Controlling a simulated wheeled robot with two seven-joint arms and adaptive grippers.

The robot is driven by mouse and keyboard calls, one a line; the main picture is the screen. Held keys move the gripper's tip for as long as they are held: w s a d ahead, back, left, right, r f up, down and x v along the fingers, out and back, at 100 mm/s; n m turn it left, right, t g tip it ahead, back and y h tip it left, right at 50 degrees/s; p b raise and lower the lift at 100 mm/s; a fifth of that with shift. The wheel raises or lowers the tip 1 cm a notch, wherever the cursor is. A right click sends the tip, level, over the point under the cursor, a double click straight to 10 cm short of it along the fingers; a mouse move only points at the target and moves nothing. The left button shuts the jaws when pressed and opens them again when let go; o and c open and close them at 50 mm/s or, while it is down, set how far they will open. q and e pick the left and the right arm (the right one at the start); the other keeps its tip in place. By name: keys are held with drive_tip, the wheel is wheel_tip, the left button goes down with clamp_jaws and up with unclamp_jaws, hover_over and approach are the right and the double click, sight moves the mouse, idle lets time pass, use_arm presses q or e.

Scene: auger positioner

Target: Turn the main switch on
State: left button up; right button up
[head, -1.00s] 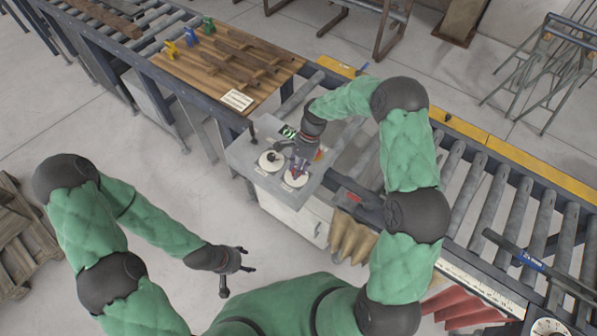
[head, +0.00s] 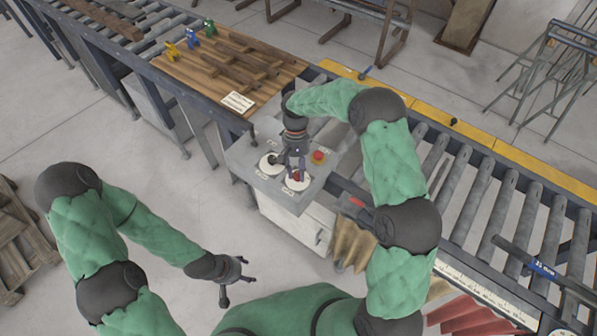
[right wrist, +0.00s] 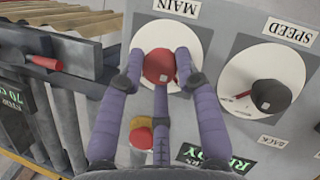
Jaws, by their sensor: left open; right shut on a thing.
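The main switch (right wrist: 160,66) is a red knob on a round white plate labelled MAIN (right wrist: 175,8). It also shows in the head view (head: 297,176) at the front of the grey control panel (head: 240,156). My right gripper (right wrist: 163,72) is shut on this red knob, its purple fingers around it. The fingers partly cover the plate, so the knob's exact setting cannot be read. My left gripper (head: 247,281) is open and empty, over the floor in front of my body, away from the panel.
A black SPEED knob (right wrist: 270,95) sits beside the main switch. A red button (head: 318,156) with a yellow base is on the panel. A display reads READY in green (right wrist: 205,158). Roller conveyors (head: 480,190) flank the panel.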

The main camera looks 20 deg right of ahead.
drive_tip(key=shift+s+a+n, duration=0.1)
drive_tip(key=shift+s+n, duration=0.05)
drive_tip(key=shift+n, duration=0.25)
drive_tip(key=o, duration=0.9)
drive_tip(key=shift+o, duration=1.1)
drive_tip(key=shift+s, duration=0.1)
drive_tip(key=shift+w+r, duration=0.3)
drive_tip(key=shift+r, duration=0.05)
drive_tip(key=v, duration=1.1)
drive_tip(key=shift+a, duration=0.15)
